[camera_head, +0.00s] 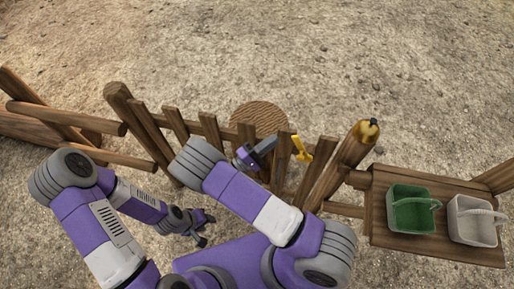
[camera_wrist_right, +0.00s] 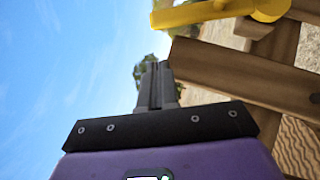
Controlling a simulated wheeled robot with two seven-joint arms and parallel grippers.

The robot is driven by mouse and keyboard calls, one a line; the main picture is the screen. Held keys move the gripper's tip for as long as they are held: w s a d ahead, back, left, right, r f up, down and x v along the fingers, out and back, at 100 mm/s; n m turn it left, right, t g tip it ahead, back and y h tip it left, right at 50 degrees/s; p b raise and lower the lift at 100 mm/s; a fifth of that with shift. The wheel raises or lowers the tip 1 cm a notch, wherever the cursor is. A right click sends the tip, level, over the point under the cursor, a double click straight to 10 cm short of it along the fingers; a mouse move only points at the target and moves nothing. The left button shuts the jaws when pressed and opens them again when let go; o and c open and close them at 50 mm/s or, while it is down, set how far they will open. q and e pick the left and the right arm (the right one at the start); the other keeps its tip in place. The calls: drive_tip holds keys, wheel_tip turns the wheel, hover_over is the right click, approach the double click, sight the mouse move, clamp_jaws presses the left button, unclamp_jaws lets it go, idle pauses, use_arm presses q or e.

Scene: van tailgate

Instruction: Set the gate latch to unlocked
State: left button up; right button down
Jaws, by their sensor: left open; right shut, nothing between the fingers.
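The yellow gate latch (camera_head: 301,150) sits at the top right of the wooden gate (camera_head: 210,128), beside the gate post. It also shows as a yellow bar with a rounded end at the top of the right wrist view (camera_wrist_right: 215,12). My right gripper (camera_head: 272,145) is shut and empty, just left of the latch and apart from it. In the right wrist view its closed fingers (camera_wrist_right: 156,85) point up beside a wooden board, with the latch beyond. My left gripper (camera_head: 207,228) is open and empty, low on the near side of the gate, away from the latch.
A thick post (camera_head: 342,165) with a yellow-and-dark object (camera_head: 369,130) on top stands right of the latch. A wooden table (camera_head: 400,250) holds a green basket (camera_head: 410,222) and a white basket (camera_head: 474,234). A round wooden top (camera_head: 258,112) lies behind the gate. Gravel beyond is open.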

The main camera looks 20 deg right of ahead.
drive_tip(key=shift+s+d+r+p, duration=0.4)
drive_tip(key=shift+s+d+p, duration=0.1)
drive_tip(key=shift+d, duration=0.25)
drive_tip(key=shift+s+d+r+p, duration=0.4)
drive_tip(key=shift+s+d, duration=0.1)
drive_tip(key=shift+d, duration=0.2)
drive_tip(key=shift+s+d+r+m+y+p, duration=0.3)
drive_tip(key=shift+d+r+m+p, duration=0.05)
drive_tip(key=shift+d+m+p, duration=0.1)
drive_tip(key=shift+a, duration=0.1)
